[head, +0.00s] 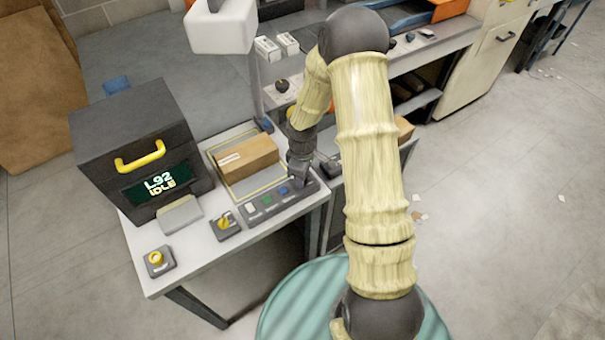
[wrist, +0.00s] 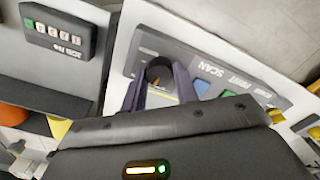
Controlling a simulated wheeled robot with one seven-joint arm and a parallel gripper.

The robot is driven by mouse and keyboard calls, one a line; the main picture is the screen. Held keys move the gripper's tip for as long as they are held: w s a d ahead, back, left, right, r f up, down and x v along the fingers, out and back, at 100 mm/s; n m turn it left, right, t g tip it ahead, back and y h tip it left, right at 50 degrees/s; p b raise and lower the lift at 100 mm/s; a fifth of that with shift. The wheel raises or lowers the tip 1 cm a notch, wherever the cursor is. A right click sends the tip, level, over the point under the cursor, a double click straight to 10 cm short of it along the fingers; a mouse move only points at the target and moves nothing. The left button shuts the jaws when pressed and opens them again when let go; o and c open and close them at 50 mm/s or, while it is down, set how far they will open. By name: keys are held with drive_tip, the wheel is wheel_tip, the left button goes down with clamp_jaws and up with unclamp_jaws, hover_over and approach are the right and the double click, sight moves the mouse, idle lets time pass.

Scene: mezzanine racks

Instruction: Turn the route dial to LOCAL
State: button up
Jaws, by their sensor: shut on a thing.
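A dark control panel (head: 262,206) lies on the white bench, with white, green and blue buttons in a row. In the wrist view the panel (wrist: 145,52) shows a round black dial (wrist: 158,70) with a small orange mark at one end. My gripper (head: 300,181) is over the panel's right end in the head view and hides the dial there. In the wrist view my gripper (wrist: 160,88) is shut on the dial, one finger on each side. The dial's position labels are not readable, so I cannot tell its setting.
A cardboard box (head: 247,157) lies on a tray behind the panel. A dark printer-like machine (head: 136,140) reads "L92 IDLE" at the left. Two small units with yellow knobs, one at the front corner (head: 158,261) and one beside the panel (head: 225,226), stand on the bench.

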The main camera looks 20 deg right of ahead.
drive_tip(key=shift+n, duration=0.9)
drive_tip(key=o, duration=1)
drive_tip(key=shift+c, duration=0.2)
wheel_tip(320, 180, up, 18)
drive_tip(key=b, duration=0.1)
drive_tip(key=shift+f, duration=0.25)
